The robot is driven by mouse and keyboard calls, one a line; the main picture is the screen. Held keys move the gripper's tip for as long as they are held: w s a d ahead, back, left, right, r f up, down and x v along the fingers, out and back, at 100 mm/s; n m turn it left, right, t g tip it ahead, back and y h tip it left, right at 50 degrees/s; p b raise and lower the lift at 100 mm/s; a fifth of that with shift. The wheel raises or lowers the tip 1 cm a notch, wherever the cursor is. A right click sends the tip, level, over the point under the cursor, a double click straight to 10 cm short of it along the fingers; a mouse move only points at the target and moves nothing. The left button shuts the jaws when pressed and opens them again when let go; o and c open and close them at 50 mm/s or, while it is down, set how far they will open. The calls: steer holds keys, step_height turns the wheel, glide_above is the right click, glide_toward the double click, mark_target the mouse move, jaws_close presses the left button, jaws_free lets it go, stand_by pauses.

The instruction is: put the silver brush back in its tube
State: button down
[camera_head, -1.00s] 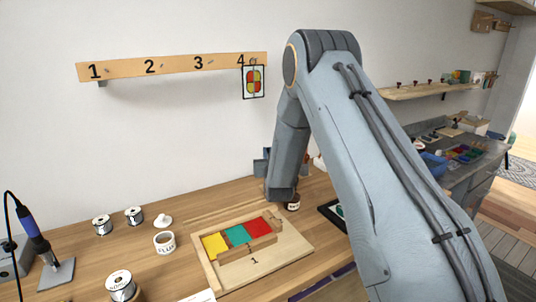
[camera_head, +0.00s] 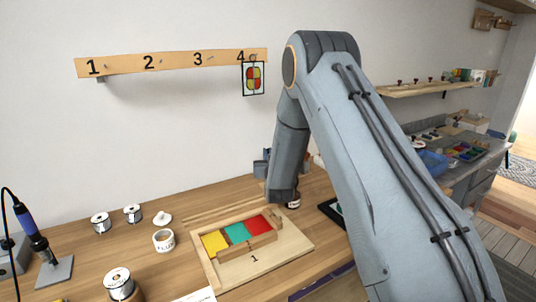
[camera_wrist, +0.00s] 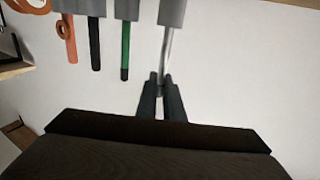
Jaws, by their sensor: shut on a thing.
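In the wrist view my gripper (camera_wrist: 162,90) is shut on the thin silver brush (camera_wrist: 166,52). The brush runs up the picture from between my fingertips, slightly tilted, to a grey tube (camera_wrist: 172,12) at the top edge. Its far end meets the tube's mouth or is hidden by it; I cannot tell how deep it sits. Beside it are grey tubes with a green handle (camera_wrist: 125,50), a black handle (camera_wrist: 95,45) and an orange handle (camera_wrist: 71,42). In the head view my arm hides my gripper and the brush.
A numbered rail (camera_head: 175,64) with a small coloured panel (camera_head: 253,78) is on the wall. A soldering iron (camera_head: 35,235) stands at left.

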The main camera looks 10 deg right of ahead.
steer(key=shift+f, duration=0.45)
steer(key=c, duration=1.3)
jaws_free()
steer(key=shift+c, duration=0.2)
steer(key=shift+r, duration=0.1)
steer(key=shift+r+p, duration=1.25)
steer(key=shift+r, duration=2.2)
